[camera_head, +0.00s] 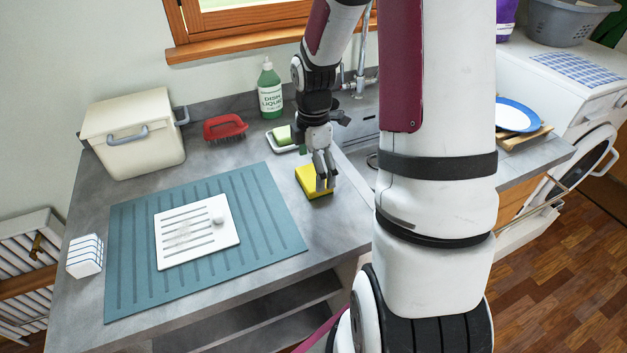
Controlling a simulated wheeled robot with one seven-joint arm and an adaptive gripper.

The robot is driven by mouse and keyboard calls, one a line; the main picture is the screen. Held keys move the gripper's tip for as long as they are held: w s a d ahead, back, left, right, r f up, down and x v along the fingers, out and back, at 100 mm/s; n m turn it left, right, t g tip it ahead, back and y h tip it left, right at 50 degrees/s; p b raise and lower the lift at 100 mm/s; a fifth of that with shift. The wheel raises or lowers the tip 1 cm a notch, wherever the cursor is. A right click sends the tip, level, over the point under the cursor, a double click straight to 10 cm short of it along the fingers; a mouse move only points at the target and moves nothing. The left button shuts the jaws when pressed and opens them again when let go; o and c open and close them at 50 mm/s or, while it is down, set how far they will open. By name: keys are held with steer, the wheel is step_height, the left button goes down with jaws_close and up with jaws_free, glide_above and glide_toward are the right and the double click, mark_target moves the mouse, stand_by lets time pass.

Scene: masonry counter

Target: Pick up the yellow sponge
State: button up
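The yellow sponge (311,184) lies on the grey counter, just right of the blue-green mat. My gripper (323,177) points down at it from above, with its fingertips over the sponge's right part and covering some of it. The fingers overlap the sponge in this view. I cannot tell whether they touch it, or how far apart they are.
A soap dish with a green bar (284,137), a green dish liquid bottle (270,92) and a red brush (225,127) stand behind. A white grooved board (175,259) lies on the mat (130,295). A cream box (135,130) stands at back left; the sink is right.

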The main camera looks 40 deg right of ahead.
steer(key=shift+f, duration=1.4)
steer(key=c, duration=0.7)
steer(key=shift+c, duration=0.2)
steer(key=shift+r, duration=0.1)
steer(key=shift+r, duration=0.5)
step_height(320, 180, up, 2)
steer(key=shift+r, duration=0.15)
steer(key=s+d, duration=0.1)
steer(key=s, duration=0.3)
steer(key=s+d+r+p, duration=0.1)
steer(key=s, duration=0.4)
steer(key=s+d+p, duration=0.1)
steer(key=s, duration=0.4)
steer(key=shift+s+d+r, duration=0.15)
steer(key=shift+d+r, duration=0.1)
steer(key=shift+d, duration=0.05)
steer(key=shift+s+d, duration=0.15)
steer(key=shift+s, duration=0.5)
steer(key=shift+c, duration=0.3)
